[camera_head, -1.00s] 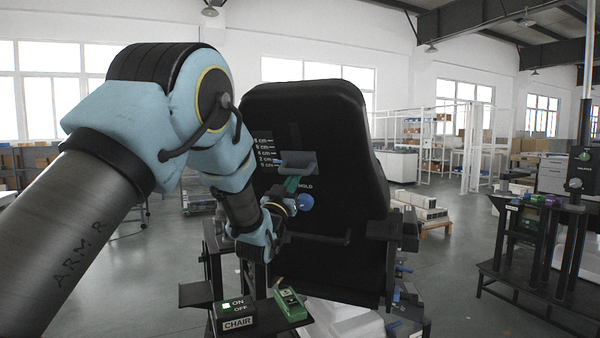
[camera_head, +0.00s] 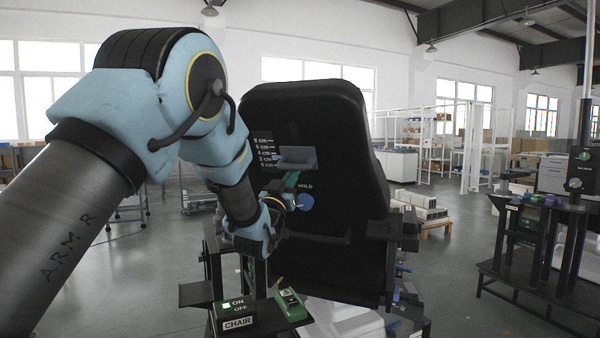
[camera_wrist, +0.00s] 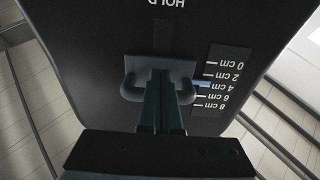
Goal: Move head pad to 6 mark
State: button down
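The head pad's grey bracket (camera_head: 297,158) sits on the black chair back, beside a white scale (camera_head: 264,153) marked 0 to 8 cm. In the wrist view the bracket (camera_wrist: 185,68) and the scale (camera_wrist: 224,84) appear upside down. A blue pointer (camera_wrist: 201,84) lies close to the 4 cm line. My gripper (camera_wrist: 160,75) has its two green fingers together between the bracket's two dark prongs, at the plate. Nothing shows between the fingers; their exact contact is hidden. In the head view my gripper (camera_head: 292,180) reaches the bracket from below.
A blue round HOLD button (camera_head: 306,202) is just below the bracket on the chair back (camera_head: 345,200). A CHAIR ON/OFF box (camera_head: 236,316) and a green device (camera_head: 290,304) stand in front. A dark bench (camera_head: 545,275) stands at right, with open floor between.

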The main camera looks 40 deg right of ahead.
jog(key=shift+s+a+r, duration=0.15)
jog(key=shift+a+r, duration=0.15)
jog(key=shift+r, duration=0.35)
jog(key=shift+s+a+r, duration=0.15)
jog(key=shift+a+r, duration=0.15)
jog(key=shift+r, duration=0.35)
dwell(0.5)
jog(key=shift+f, duration=0.15)
jog(key=shift+w+d+f+b, duration=0.2)
jog(key=shift+d+f+b, duration=0.15)
jog(key=shift+f+b, duration=0.5)
jog(key=shift+r, duration=0.2)
jog(key=b+v, duration=0.7)
jog(key=v, duration=0.2)
jog(key=shift+b, duration=0.4)
dwell(0.9)
